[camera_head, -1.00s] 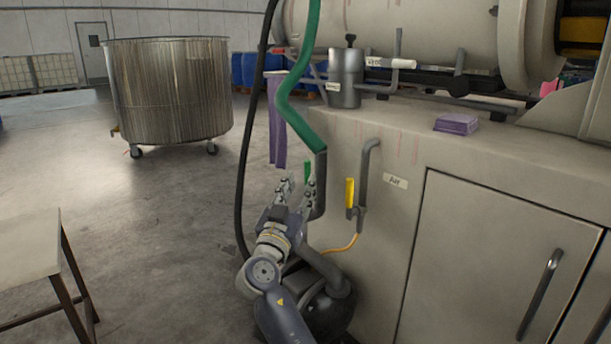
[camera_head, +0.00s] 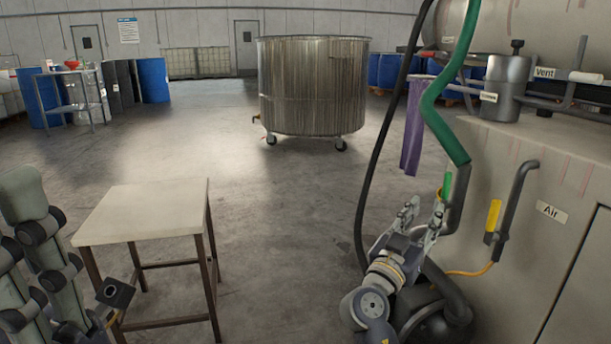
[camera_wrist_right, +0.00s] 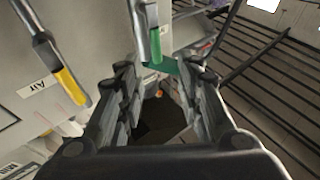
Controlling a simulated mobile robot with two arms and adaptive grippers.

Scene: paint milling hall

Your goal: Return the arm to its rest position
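My right gripper (camera_head: 426,210) is in the lower right of the head view, pointing up and away, beside the end of the green hose. Its two fingers stand apart with nothing between them; the right wrist view also shows them open (camera_wrist_right: 160,82). A green valve handle (camera_head: 447,186) is close to the fingertips; in the right wrist view it (camera_wrist_right: 155,46) appears just beyond them. I cannot tell whether they touch. My left arm (camera_head: 45,250) is folded at the lower left edge; its fingers do not show.
A pale-topped stool (camera_head: 145,212) stands beside my left arm. The machine cabinet (camera_head: 540,240) with a yellow-handled air valve (camera_head: 493,216) is close on the right. A black hose (camera_head: 375,170) hangs left of the right gripper. A large wheeled vat (camera_head: 313,90) stands beyond open floor.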

